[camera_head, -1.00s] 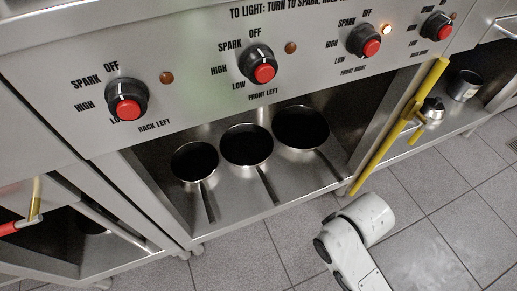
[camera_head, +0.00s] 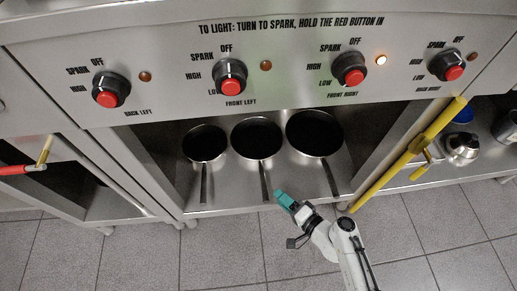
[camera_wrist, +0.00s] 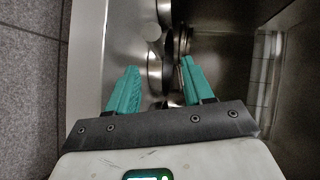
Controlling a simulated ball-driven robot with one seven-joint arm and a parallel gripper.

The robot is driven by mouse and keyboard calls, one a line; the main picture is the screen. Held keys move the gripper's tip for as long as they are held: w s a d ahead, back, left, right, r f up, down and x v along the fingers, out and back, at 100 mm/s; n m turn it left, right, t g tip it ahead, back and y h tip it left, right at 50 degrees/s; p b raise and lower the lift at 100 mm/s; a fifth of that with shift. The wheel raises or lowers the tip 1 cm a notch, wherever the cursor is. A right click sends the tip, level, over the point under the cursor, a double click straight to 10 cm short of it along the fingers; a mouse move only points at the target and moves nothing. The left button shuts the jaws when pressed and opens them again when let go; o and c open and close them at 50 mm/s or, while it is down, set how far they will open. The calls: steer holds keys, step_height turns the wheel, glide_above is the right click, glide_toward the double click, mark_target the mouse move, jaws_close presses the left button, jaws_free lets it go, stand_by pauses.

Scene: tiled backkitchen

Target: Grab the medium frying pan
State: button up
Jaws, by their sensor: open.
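The medium frying pan (camera_head: 257,138) is the middle one of three dark-bottomed steel pans on the shelf under the stove knobs. Its handle points forward toward the shelf's front edge. My gripper (camera_head: 280,195) has teal fingers and is just right of the end of that handle, near the shelf's front edge. In the wrist view my gripper (camera_wrist: 160,68) is open, with its two fingers apart. Curved metal pan edges show beyond and between the fingers there. I cannot tell from that view which pan each edge belongs to, and nothing is visibly gripped.
The small pan (camera_head: 204,143) stands to the left and the large pan (camera_head: 314,133) to the right, with its handle also pointing forward. A kettle (camera_head: 462,147) stands farther right. The tiled floor is clear in front.

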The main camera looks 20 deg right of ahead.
steer(key=shift+m+h, duration=0.5)
steer(key=shift+m, duration=0.1)
steer(key=x, duration=0.2)
steer(key=b+x, duration=0.1)
steer(key=x, duration=0.1)
steer(key=d+x, duration=0.1)
steer(key=x, duration=0.1)
steer(key=shift+f, duration=0.1)
steer(key=x, duration=0.1)
steer(key=b+x, duration=0.1)
steer(key=x, duration=0.3)
steer(key=shift+w+d+b, duration=0.15)
steer(key=shift+d+b, duration=0.1)
steer(key=shift+b, duration=0.15)
steer(key=shift+c, duration=0.5)
jaws_close()
steer(key=shift+r, duration=0.25)
